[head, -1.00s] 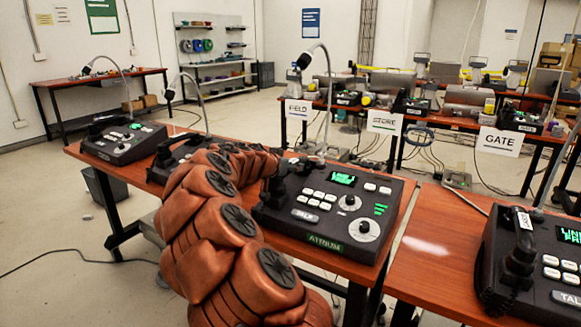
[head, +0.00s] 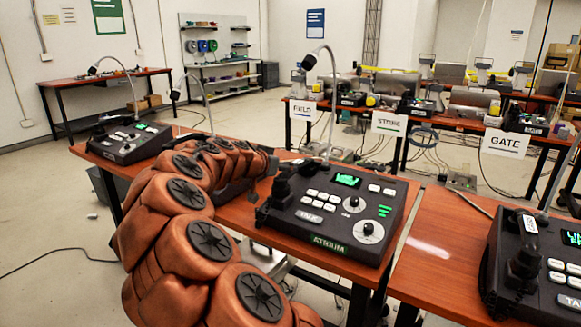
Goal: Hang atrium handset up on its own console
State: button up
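The atrium console (head: 330,243) is a black desk unit with a lit green screen, white keys, a dial and a green ATRIUM label. It sits on the wooden table in the middle of the head view. A dark upright shape (head: 282,190) at its left edge looks like the atrium handset at the cradle side; I cannot tell whether it is seated. My orange arm rises from the bottom and bends right, ending in my dark gripper (head: 271,164) just behind and left of that shape. The fingers are too small and hidden to read, and so is any contact.
Another console (head: 125,143) stands at the table's left end, and one beyond my arm is mostly hidden. A console with its own handset (head: 524,256) is on the right table. Gooseneck microphones (head: 330,100) rise over the table. FIELD, STORE and GATE desks stand behind.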

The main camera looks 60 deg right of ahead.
jog(key=v, duration=0.4)
jog(key=shift+a+r, duration=0.1)
jog(key=shift+a, duration=0.2)
jog(key=s+a+f+n+g+y, duration=0.1)
jog(key=s+a+f+n+y, duration=0.3)
jog(key=a, duration=1.1)
jog(key=s+a+f+n+g+y, duration=0.1)
jog(key=s+a+f+n+y, duration=0.4)
jog(key=s+a, duration=0.7)
jog(key=s+a+f+n+g+y, duration=0.1)
jog(key=s+a+f+n+y, duration=0.3)
jog(key=a, duration=1.4)
jog(key=s+f+n, duration=0.4)
jog(key=s+f, duration=0.1)
jog(key=shift+a+n+y, duration=0.3)
jog(key=shift+a, duration=0.1)
jog(key=shift+w+f, duration=0.1)
jog(key=shift+f, duration=0.05)
